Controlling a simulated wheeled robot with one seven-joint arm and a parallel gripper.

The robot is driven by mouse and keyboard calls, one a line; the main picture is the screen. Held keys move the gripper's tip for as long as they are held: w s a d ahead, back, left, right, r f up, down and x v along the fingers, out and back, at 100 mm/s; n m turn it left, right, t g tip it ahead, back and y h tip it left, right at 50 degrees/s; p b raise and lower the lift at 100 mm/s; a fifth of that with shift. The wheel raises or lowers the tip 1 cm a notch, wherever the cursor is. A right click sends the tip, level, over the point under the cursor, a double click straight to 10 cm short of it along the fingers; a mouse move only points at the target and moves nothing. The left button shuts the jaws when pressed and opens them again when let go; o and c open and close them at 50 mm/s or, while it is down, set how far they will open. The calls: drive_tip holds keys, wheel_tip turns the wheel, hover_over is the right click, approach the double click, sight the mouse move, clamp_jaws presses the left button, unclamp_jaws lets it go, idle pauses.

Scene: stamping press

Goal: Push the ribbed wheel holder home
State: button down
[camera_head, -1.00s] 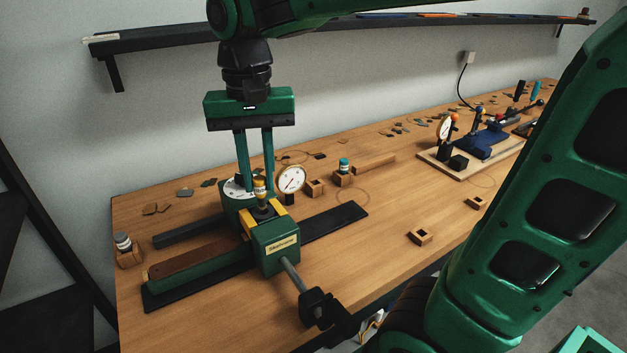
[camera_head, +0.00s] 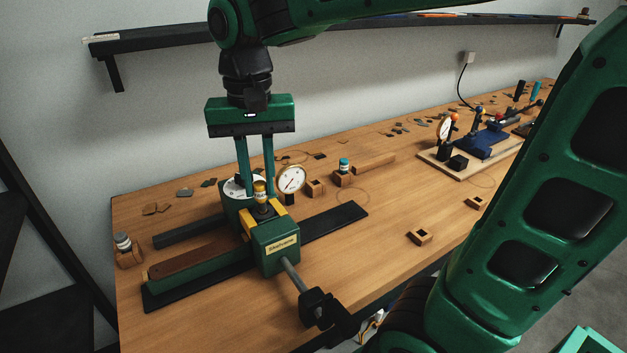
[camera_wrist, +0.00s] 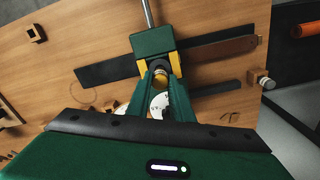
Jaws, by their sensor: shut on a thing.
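The ribbed wheel holder (camera_head: 260,189) is a small upright piece with a yellow top, a pale band and a dark lower part. It stands at the head of the green stamping press (camera_head: 278,247), between the yellow guides (camera_head: 249,222). My gripper (camera_head: 258,183) points down from above and is shut on the holder's upper part. In the wrist view the fingertips (camera_wrist: 160,70) close around it between the yellow guides (camera_wrist: 144,68). The holder's lower end is hidden in the press, so I cannot tell how deep it sits.
A dial gauge (camera_head: 291,179) and a white lettered dial (camera_head: 235,188) stand close behind. A teal-topped holder (camera_head: 344,165) and a grey-white one (camera_head: 123,242) sit in wooden blocks. Bench right of the press is mostly clear.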

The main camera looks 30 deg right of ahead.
drive_tip(key=shift+f, duration=1.35)
drive_tip(key=c, duration=1.5)
unclamp_jaws()
wheel_tip(320, 180, up, 11)
drive_tip(key=shift+f, duration=0.1)
